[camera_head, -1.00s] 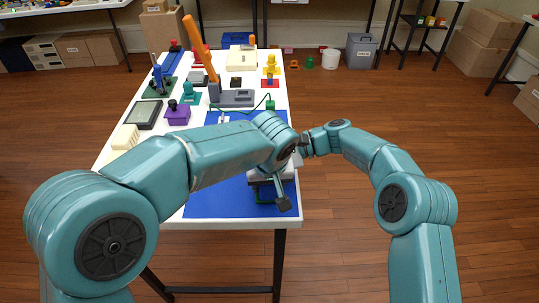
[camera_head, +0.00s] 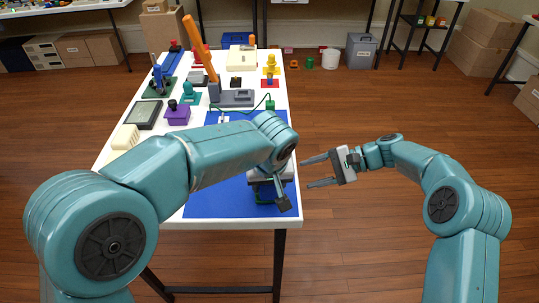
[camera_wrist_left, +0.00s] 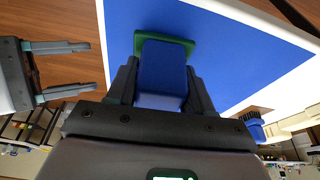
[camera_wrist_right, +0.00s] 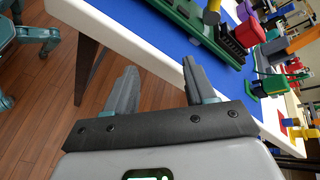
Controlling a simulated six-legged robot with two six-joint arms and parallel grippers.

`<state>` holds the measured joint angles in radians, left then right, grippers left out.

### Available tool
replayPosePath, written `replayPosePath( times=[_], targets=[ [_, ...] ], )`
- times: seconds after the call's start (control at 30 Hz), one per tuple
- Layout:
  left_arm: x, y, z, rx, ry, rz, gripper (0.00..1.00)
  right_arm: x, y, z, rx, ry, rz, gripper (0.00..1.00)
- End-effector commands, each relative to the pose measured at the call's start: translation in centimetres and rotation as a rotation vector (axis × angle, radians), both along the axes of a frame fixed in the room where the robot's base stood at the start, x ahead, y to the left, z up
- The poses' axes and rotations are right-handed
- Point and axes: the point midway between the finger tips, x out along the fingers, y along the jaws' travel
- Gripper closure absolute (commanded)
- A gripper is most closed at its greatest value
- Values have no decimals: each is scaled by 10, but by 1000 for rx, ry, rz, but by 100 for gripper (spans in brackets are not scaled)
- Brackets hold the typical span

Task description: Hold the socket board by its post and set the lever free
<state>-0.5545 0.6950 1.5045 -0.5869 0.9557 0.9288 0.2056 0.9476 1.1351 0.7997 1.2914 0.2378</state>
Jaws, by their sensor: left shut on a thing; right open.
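My left gripper (camera_head: 270,188) is shut on a blue post (camera_wrist_left: 162,75), with one finger on each side of it in the left wrist view. The post stands on a green board (camera_wrist_left: 192,46), which lies on the blue mat near the table's front right corner. In the head view my left arm hides most of the board. The right wrist view shows a long green board (camera_wrist_right: 182,14) with a yellow round piece (camera_wrist_right: 212,12) and a red block (camera_wrist_right: 249,32); I cannot tell which part is the lever. My right gripper (camera_head: 316,171) is open and empty, beyond the table's right edge.
The blue mat (camera_head: 215,200) covers the table's front right. Behind it stand a grey device with an orange bar (camera_head: 200,48), a purple box (camera_head: 176,116) and several small coloured pieces. A thin cable crosses the mat's far edge. Open floor lies right of the table.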

Motion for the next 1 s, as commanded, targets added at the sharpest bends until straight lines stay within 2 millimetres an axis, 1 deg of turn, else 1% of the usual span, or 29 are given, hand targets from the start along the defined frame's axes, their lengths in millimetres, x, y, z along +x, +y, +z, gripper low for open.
replayPosePath(
  times=[0.03,0.1,0.27,0.4,0.7,0.83,1.0],
  targets=[
    [-1,1,-3,4,6,0,100,-4,-3,-11,-22,6,-9,45],
    [-1,1,-3,4,6,-1,100,-8,-7,-25,-56,8,-18,45],
    [-1,1,-3,4,6,0,100,-21,-16,-56,-137,11,-33,45],
    [-1,1,-3,4,6,0,100,-37,-13,-84,-208,32,-15,45],
    [-1,1,-3,4,6,0,100,-74,-11,-136,-353,51,37,45],
    [-1,1,-3,4,6,0,100,-88,-11,-152,-400,51,63,45],
    [-1,1,-3,4,6,0,100,-98,-11,-163,-434,48,83,45]
  ],
)
